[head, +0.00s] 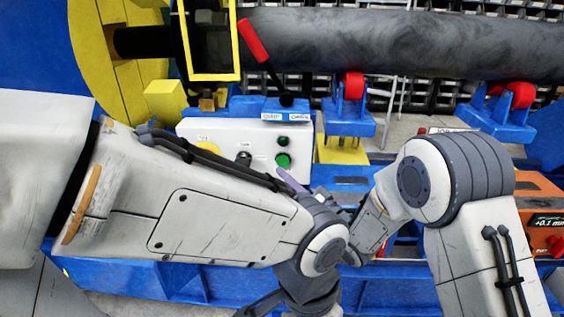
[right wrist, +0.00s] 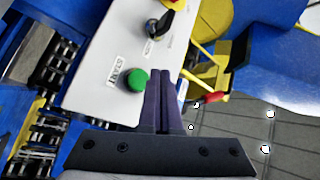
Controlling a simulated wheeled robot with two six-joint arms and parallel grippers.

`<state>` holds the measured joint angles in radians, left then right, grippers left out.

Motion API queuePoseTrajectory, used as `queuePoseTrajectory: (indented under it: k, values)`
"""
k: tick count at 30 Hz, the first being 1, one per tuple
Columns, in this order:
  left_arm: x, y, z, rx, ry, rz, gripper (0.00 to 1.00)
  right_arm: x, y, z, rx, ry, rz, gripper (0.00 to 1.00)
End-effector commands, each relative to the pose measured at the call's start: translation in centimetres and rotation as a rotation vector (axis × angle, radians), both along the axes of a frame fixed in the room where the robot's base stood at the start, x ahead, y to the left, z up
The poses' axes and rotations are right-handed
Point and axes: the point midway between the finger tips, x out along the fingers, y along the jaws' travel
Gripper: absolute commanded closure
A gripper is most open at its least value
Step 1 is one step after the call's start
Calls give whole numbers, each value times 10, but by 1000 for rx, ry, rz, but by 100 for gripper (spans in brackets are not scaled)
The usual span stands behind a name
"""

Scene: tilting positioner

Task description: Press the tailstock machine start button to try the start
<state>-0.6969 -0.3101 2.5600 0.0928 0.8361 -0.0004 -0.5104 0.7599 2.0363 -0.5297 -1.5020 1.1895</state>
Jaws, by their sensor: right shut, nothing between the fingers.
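A white control panel (head: 225,132) stands in the middle of the head view. Its green button (head: 283,160) is at the lower right of the panel face, below a smaller dark button. In the right wrist view the green button (right wrist: 133,82) is just left of my fingertips, with a printed label beside it. My right gripper (right wrist: 164,72) is shut and empty, its tips near the button; whether they touch it I cannot tell. In the head view its purple fingers (head: 288,178) show just below the button. My left gripper's jaws are not clearly visible; its arm covers part of the panel.
A black rotary knob (head: 243,158) is on the same panel. A red-handled lever (head: 252,40) rises behind it. Blue roller supports with red rollers (head: 353,86) stand under a large grey shaft (head: 400,42). An orange box (head: 545,215) is at the right.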

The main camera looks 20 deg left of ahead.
Motion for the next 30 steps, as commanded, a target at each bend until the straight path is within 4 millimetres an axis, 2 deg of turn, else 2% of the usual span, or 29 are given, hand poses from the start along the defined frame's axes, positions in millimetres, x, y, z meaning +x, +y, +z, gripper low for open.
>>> queuePoseTrajectory:
  k: [3, 9, 30]
  values:
    - [0, 0, -1, 0, 0, 0, 100, 11, 3, 0, 1, -1, 0, 100]
    - [0, 0, -1, 0, 0, 0, 100, 20, 5, 0, 0, 0, -1, 100]
    - [0, 0, -1, 0, 0, 0, 100, 20, 6, 0, 0, 0, 0, 100]
